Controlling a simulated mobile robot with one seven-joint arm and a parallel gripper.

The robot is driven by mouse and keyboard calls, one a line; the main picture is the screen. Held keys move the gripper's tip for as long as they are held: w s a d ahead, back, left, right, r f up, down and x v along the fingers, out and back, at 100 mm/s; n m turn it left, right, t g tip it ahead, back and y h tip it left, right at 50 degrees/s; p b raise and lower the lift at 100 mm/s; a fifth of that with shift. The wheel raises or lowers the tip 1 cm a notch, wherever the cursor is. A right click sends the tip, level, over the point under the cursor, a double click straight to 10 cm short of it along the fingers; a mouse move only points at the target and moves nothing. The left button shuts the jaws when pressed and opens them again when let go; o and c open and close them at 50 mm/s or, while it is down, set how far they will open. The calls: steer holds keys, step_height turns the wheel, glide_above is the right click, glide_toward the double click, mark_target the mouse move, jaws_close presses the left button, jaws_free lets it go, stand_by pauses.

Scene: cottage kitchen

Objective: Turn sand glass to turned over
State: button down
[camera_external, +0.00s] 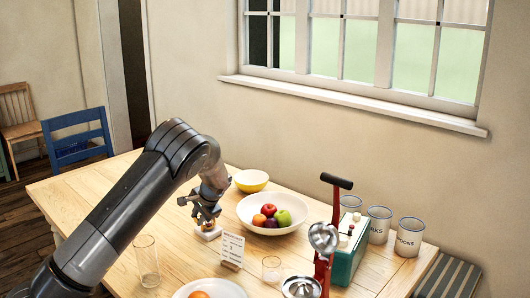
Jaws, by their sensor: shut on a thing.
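My gripper (207,217) points down over the middle of the wooden table, left of the fruit bowl. It is shut on the sand glass (209,226), a small brownish piece that shows just under the fingers. The fingers hide most of it, so I cannot tell which end is up. A small white block (207,235) sits on the table directly below; I cannot tell whether the sand glass touches it.
On the table (90,195) are a fruit bowl (290,229), a yellow bowl (250,181), a card (232,248), a tall glass (147,262), a short glass (271,268), a plate (210,289), a red juicer (322,262), a green box (347,252) and canisters (409,238). The left side is clear.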

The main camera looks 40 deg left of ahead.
steer(key=shift+d+f+y, duration=0.1)
steer(key=shift+f+y, duration=0.05)
steer(key=shift+y, duration=0.45)
steer(key=c, duration=1.2)
jaws_free()
steer(key=shift+c, duration=0.2)
steer(key=v, duration=1.1)
